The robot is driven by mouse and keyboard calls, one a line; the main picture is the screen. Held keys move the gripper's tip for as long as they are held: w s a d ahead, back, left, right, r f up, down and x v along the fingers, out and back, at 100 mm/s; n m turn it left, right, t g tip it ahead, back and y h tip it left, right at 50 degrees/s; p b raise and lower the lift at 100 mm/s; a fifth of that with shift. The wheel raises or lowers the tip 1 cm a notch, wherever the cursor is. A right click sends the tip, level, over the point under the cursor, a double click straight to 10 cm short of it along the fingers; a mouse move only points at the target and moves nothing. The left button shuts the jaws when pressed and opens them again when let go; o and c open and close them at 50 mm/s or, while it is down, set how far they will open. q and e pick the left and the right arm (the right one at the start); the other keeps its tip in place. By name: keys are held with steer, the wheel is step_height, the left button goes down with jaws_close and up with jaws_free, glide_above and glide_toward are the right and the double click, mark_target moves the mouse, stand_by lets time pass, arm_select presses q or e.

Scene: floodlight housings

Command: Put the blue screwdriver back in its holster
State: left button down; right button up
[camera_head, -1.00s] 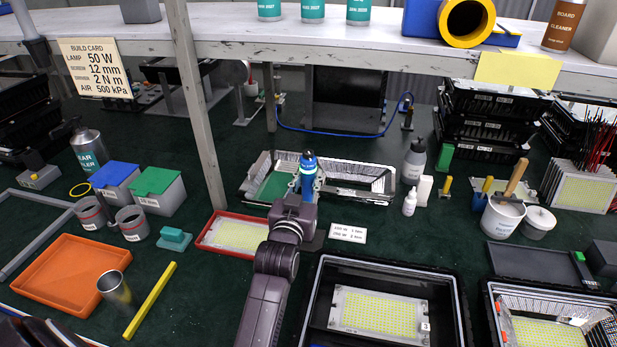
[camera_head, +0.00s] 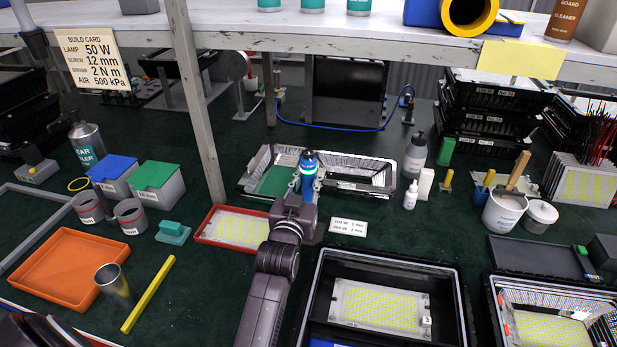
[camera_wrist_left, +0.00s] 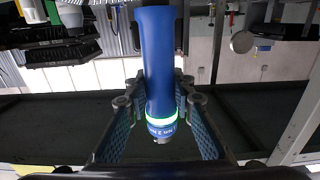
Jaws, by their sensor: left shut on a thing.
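The blue screwdriver (camera_head: 309,161) is in my left gripper (camera_head: 303,186), which is shut on it over the middle of the bench. It stands about upright in the head view, in front of the open housing with a green board (camera_head: 277,181). The left wrist view shows its blue handle (camera_wrist_left: 157,55) between the two finger pads of my left gripper (camera_wrist_left: 158,98), with a bright green ring and small lettering near one end. I cannot make out the holster for certain in either view. My right gripper is not in view.
A shelf (camera_head: 340,43) runs above the bench, with a post (camera_head: 197,110) left of my arm. A black crate (camera_head: 455,300) with a lamp panel lies right of the arm. A red tray (camera_head: 205,238) is left. White bottles (camera_head: 410,195) and a white tub (camera_head: 503,215) stand right.

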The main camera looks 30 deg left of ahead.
mark_target(307, 159)
arm_select(q)
steer(key=shift+f+b, duration=1)
steer(key=shift+f, duration=0.65)
steer(key=c, duration=1.6)
jaws_free()
steer(key=shift+f, duration=0.15)
step_height(307, 159, up, 10)
steer(key=shift+r, duration=0.15)
